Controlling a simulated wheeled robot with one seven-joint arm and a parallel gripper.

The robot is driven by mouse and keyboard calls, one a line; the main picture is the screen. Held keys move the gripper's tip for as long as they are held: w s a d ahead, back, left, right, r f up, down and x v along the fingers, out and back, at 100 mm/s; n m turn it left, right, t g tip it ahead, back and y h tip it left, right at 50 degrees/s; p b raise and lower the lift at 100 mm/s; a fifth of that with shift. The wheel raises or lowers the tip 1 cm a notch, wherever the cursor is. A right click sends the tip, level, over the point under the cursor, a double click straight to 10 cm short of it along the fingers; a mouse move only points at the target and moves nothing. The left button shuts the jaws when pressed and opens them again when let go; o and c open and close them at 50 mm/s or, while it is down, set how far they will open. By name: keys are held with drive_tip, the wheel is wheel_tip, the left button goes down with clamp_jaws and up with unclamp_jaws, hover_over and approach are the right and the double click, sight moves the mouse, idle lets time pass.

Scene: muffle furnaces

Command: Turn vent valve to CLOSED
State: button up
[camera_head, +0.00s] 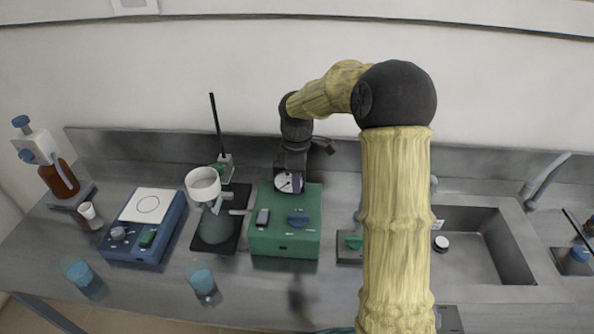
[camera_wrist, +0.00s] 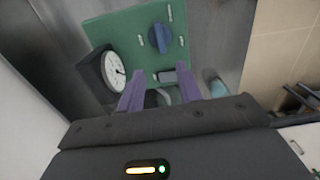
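A green box (camera_head: 285,235) with a round white gauge stands at mid-bench. A blue knob (camera_head: 298,218) sits on its top, which may be the vent valve; I cannot read its labels. In the wrist view the knob (camera_wrist: 160,39) has small white marks around it. My gripper (camera_wrist: 160,78) has two purple fingers, spread apart with nothing held between them. In the head view my gripper (camera_head: 294,184) is at the back of the box, by the gauge (camera_head: 284,183), apart from the knob. The gauge also shows in the wrist view (camera_wrist: 115,71).
A flask with a white funnel (camera_head: 203,185) stands to the left, near a blue hotplate (camera_head: 143,228).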

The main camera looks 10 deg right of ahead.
wheel_tip(320, 180, up, 3)
drive_tip(key=shift+r, duration=0.15)
idle(0.6)
drive_tip(key=s+f+m+t, duration=0.2)
drive_tip(key=s+m, duration=1.2)
drive_tip(key=s, duration=0.7)
drive_tip(key=shift+s+d+f+m+t, duration=0.25)
drive_tip(key=shift+f+m+t, duration=0.05)
drive_tip(key=shift+f, duration=0.6)
